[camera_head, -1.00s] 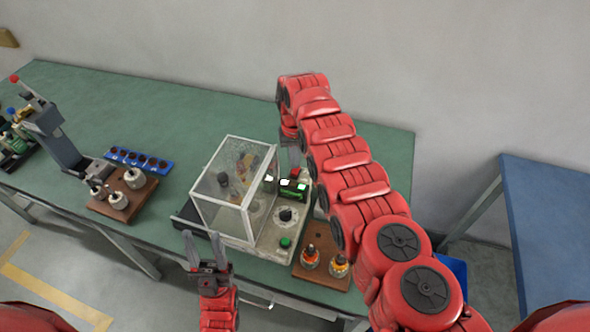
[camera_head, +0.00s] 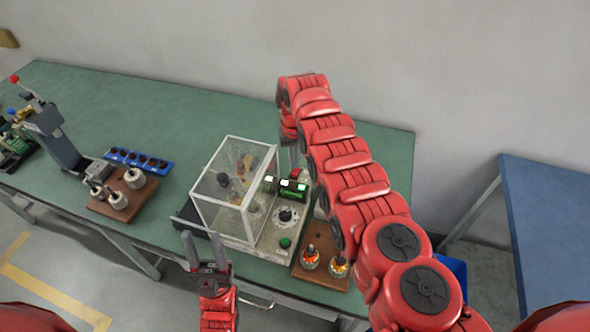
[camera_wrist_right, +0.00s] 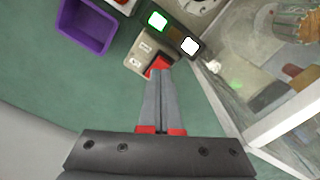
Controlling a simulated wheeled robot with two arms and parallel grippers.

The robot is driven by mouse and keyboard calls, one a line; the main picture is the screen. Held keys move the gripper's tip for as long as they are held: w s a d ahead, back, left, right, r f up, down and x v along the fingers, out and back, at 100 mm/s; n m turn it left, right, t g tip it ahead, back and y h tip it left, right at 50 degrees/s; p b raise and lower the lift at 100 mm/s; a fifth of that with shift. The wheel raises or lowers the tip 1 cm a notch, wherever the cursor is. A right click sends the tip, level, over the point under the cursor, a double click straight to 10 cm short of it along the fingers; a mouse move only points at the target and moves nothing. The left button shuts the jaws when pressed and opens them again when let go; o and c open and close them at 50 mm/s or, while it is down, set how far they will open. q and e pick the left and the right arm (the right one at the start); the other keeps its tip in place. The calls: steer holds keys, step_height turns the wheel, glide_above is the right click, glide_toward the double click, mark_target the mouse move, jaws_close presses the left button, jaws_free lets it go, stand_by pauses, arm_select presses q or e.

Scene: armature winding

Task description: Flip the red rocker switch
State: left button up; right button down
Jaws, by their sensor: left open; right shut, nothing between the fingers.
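The red rocker switch (camera_wrist_right: 157,64) sits on a small beige box (camera_wrist_right: 139,56) in the right wrist view. It also shows as a small red patch in the head view (camera_head: 296,173), behind the green lit display. My right gripper (camera_wrist_right: 160,74) is shut and empty, its fingertips at the switch's edge and covering part of it. I cannot tell whether they touch it. In the head view the right gripper (camera_head: 292,157) points down behind the winding machine (camera_head: 264,238). My left gripper (camera_head: 204,252) is open and empty in front of the machine.
A clear guard box (camera_head: 222,187) stands left of the switch. A purple bin (camera_wrist_right: 84,27) is near the beige box. A wooden block (camera_head: 320,273) with armatures lies in front, right of the machine. The back of the green table (camera_head: 180,110) is clear.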

mark_target(295, 173)
steer(key=shift+f+b, duration=1.1)
steer(key=shift+f, duration=0.1)
stand_by(1.0)
steer(key=shift+r, duration=0.1)
step_height(295, 173, up, 3)
steer(key=shift+f+p, duration=0.1)
steer(key=shift+p, duration=1.1)
step_height(295, 173, up, 2)
steer(key=shift+p, duration=0.55)
step_height(295, 173, up, 2)
steer(key=shift+r, duration=0.1)
